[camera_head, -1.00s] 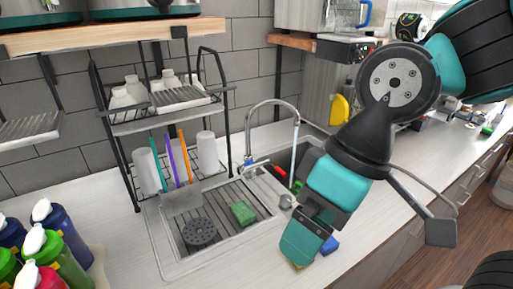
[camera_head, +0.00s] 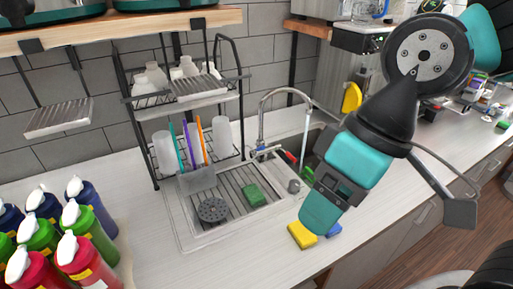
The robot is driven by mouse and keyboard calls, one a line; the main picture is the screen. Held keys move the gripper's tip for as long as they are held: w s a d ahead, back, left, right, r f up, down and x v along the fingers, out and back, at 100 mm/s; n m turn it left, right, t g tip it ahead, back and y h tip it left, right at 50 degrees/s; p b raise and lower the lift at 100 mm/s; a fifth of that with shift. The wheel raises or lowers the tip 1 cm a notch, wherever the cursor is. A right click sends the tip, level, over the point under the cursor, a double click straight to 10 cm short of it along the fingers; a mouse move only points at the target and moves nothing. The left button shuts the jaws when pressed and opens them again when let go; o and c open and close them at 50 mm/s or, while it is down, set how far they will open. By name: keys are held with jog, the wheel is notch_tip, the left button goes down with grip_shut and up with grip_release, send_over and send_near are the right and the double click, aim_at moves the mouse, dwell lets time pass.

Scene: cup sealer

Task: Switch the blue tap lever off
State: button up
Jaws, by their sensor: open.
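The tap (camera_head: 262,117) has a tall curved silver spout at the back of the sink, and a pale stream that looks like water falls from its end. The small blue tap lever (camera_head: 260,149) is at the left of the tap base. A red lever (camera_head: 289,156) is to its right; their exact angles are too small to tell. My gripper (camera_head: 320,216) is open, pointing down over the counter in front of the sink, apart from the tap and to the right of the blue lever. Its fingertips are seen from behind, and the arm hides part of the basin.
A yellow sponge (camera_head: 302,235) and a blue one (camera_head: 333,231) lie below my gripper. A green sponge (camera_head: 253,194) sits on the drainboard (camera_head: 232,184). A black dish rack (camera_head: 241,114) stands left of the tap. Several coloured bottles (camera_head: 88,207) stand at the front left.

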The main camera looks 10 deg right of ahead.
notch_tip(320, 180, down, 5)
jog(key=b, duration=0.5)
jog(key=shift+f, duration=0.1)
jog(key=c, duration=1.1)
notch_tip(320, 180, down, 15)
jog(key=b, duration=1.5)
grip_shut()
